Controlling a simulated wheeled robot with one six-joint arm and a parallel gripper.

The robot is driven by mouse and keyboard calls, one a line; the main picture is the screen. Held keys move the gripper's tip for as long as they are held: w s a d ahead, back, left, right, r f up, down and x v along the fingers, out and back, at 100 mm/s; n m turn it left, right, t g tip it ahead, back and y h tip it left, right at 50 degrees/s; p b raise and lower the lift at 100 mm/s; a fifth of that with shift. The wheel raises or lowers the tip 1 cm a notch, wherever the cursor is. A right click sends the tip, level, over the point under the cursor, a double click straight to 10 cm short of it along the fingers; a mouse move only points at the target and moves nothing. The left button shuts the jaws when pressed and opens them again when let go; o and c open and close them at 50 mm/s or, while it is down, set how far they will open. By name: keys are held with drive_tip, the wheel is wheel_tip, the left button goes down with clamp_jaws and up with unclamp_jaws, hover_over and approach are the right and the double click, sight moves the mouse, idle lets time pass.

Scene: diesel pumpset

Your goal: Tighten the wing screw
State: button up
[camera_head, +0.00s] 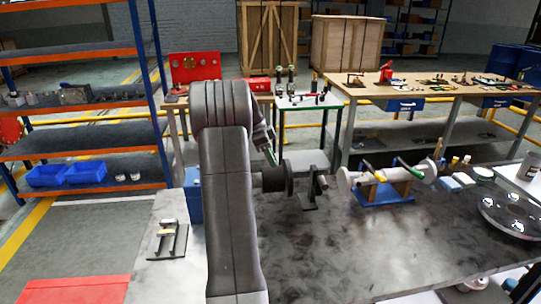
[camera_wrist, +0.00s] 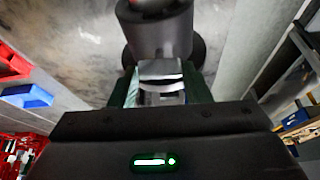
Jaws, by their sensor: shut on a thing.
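My gripper (camera_wrist: 161,88) has its dark green fingers on either side of a small silver metal piece, which looks like the wing screw (camera_wrist: 161,70). It is shut on this piece. The piece sits right against a dark round cylindrical part (camera_wrist: 158,28) at the top of the wrist view. In the head view, my gripper (camera_head: 271,157) is small and partly hidden behind my arm, beside a dark cylinder (camera_head: 272,179) on the grey workbench (camera_head: 330,255). The wing screw cannot be made out there. How far it is turned cannot be told.
A grey cylinder on a blue stand (camera_head: 385,190) lies to the right on the bench. A round metal tray (camera_head: 515,212) is at the far right. A small black bracket (camera_head: 172,238) lies at the left. The middle front of the bench is clear.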

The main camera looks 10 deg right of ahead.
drive_tip(key=m+p, duration=0.1)
drive_tip(key=m, duration=0.1)
drive_tip(key=m+g+p, duration=0.1)
drive_tip(key=m, duration=0.1)
drive_tip(key=shift+w+r+g+y, duration=0.15)
drive_tip(key=shift+g+y, duration=0.15)
drive_tip(key=shift+d+m+g+y+p, duration=0.15)
drive_tip(key=shift+m+p, duration=0.25)
drive_tip(key=shift+m, duration=0.5)
drive_tip(key=shift+a+m+g+y+p, duration=0.15)
drive_tip(key=shift+m+g+p, duration=0.15)
drive_tip(key=shift+m, duration=0.6)
drive_tip(key=shift+d, duration=0.1)
drive_tip(key=o, duration=1)
drive_tip(key=shift+p+v, duration=1.8)
drive_tip(key=shift+v, duration=5)
drive_tip(key=shift+w, duration=0.15)
